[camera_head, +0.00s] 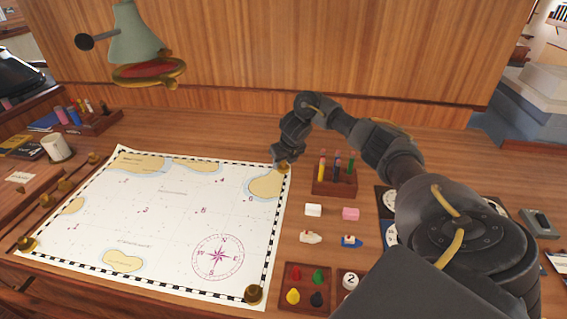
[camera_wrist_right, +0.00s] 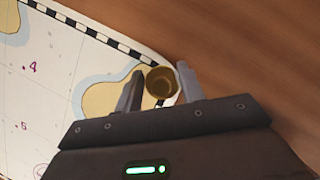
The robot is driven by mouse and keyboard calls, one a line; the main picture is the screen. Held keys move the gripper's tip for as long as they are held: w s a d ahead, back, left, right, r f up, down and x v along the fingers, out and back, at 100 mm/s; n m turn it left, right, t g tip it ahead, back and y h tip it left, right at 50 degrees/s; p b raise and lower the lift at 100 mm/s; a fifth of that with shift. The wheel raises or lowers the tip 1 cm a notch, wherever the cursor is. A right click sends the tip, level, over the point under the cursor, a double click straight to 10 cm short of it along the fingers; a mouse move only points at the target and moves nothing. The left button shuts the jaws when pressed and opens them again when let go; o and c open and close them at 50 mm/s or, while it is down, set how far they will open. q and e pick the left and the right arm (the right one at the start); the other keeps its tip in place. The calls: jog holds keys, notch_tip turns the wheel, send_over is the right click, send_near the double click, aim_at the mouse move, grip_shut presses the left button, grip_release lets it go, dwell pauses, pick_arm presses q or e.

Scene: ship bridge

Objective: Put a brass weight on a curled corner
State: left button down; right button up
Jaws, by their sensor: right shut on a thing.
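A white sea chart (camera_head: 150,225) with a checkered border lies on the wooden desk. My right gripper (camera_head: 284,162) is at the chart's far right corner. It is shut on a brass weight (camera_wrist_right: 161,82), which sits between the two fingers in the wrist view, over the chart's corner. Whether the weight touches the paper is hard to tell. Another brass weight (camera_head: 253,293) stands on the near right corner, and one more (camera_head: 27,245) on the near left corner. My left gripper is out of view.
Several small brass pieces (camera_head: 45,200) stand along the chart's left side. A green lamp (camera_head: 137,40) hangs at the back left.

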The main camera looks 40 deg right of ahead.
jog(key=shift+f, duration=0.3)
dwell(0.7)
jog(key=o, duration=1.2)
jog(key=shift+s+r+b, duration=0.1)
jog(key=shift+r+b, duration=0.2)
jog(key=shift+r, duration=0.2)
jog(key=p+v, duration=0.3)
jog(key=v, duration=0.6)
jog(key=shift+s+r, duration=0.15)
jog(key=shift+r, duration=0.2)
